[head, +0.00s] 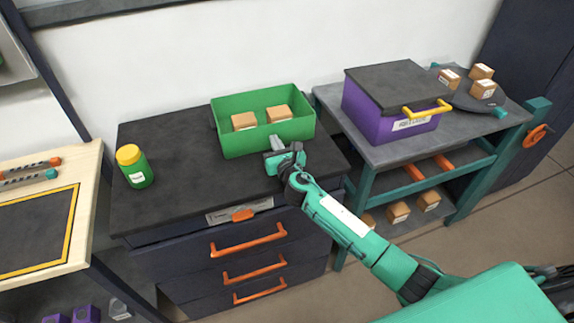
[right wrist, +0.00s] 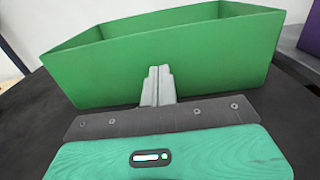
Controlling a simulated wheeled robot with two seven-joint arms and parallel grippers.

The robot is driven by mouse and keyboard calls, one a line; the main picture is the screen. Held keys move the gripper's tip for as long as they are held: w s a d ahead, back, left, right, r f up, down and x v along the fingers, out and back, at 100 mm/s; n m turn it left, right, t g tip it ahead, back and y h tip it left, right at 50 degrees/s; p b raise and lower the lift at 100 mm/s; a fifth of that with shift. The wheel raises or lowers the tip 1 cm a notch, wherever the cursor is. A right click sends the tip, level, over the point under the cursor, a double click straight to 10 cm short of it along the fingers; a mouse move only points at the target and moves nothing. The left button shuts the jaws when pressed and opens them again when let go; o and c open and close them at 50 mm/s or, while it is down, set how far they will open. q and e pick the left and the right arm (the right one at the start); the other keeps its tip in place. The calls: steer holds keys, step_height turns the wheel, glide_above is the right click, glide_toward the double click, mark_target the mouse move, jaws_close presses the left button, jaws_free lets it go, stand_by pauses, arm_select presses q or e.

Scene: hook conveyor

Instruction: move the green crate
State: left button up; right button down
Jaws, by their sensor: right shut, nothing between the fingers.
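The green crate (head: 240,143) stands upright on the dark top of the drawer cabinet (head: 175,205), near the wall. It is open at the top and holds two small brown boxes (head: 279,114). My right gripper (head: 276,143) is at the crate's near side, with its fingers together and nothing between them. In the right wrist view, the closed fingertips (right wrist: 159,84) are in front of the crate's near wall (right wrist: 200,68). I cannot tell whether they touch it. My left gripper is not in view.
A green jar with a yellow lid (head: 134,167) stands left of the crate. A purple box with a dark lid and yellow handle (head: 370,113) is on the grey table (head: 425,140) at right. The cabinet has orange drawer handles (head: 248,240). The cabinet top between jar and crate is clear.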

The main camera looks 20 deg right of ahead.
steer(key=w+b, duration=0.2)
steer(key=w, duration=0.7)
steer(key=shift+w+a, duration=0.1)
steer(key=shift+a, duration=0.1)
steer(key=shift+d+f, duration=0.1)
